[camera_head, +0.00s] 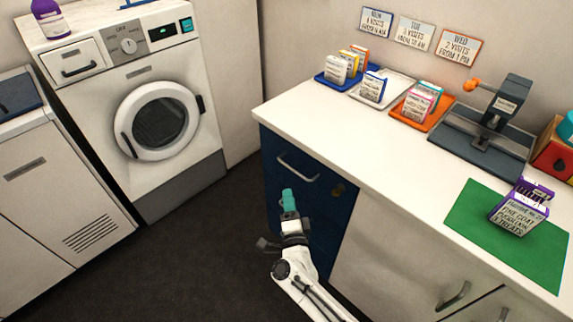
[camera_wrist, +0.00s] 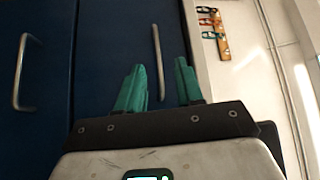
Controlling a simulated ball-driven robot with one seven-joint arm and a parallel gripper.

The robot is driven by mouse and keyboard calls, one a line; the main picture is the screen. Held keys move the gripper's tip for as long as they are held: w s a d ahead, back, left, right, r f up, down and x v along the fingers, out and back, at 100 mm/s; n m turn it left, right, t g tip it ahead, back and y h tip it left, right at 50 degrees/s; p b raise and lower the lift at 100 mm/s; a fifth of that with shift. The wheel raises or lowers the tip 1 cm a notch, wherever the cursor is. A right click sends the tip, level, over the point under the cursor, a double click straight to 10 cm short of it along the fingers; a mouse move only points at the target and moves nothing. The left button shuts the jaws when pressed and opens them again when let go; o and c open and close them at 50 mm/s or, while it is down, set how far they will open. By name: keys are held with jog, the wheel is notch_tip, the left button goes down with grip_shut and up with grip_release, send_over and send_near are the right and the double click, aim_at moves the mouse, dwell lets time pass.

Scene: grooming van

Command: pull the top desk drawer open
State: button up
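The blue desk drawer unit (camera_head: 268,165) stands under the left end of the white desk. Its top drawer, with a silver bar handle (camera_head: 298,167), looks closed. My gripper (camera_head: 288,200) has teal fingers and is in front of the unit, appearing just below that handle. In the wrist view, turned sideways, the teal fingers (camera_wrist: 160,72) are apart with nothing between them. A bar handle (camera_wrist: 157,60) shows beyond them, in line with the gap, on a dark blue front. Another bar handle (camera_wrist: 20,72) is on the neighbouring blue front at the left. I see no contact with either handle.
The white desk top (camera_head: 330,125) holds trays with small packs, a grey press (camera_head: 490,125) and a green mat (camera_head: 475,225) with a purple pack (camera_head: 518,212). A washing machine (camera_head: 140,100) stands at left. The dark floor (camera_head: 190,260) before the drawers is clear.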

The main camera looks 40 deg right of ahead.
aim_at(293, 169)
jog(key=shift+m+g+h, duration=0.5)
jog(key=shift+m+h, duration=0.2)
jog(key=shift+m, duration=0.1)
jog(key=x, duration=0.7)
jog(key=d+x, duration=0.1)
jog(key=x, duration=0.3)
jog(key=shift+s+d+f+b, duration=0.15)
jog(key=shift+s+f+b, duration=0.15)
jog(key=shift+b, duration=0.1)
jog(key=shift+c, duration=0.4)
grip_shut()
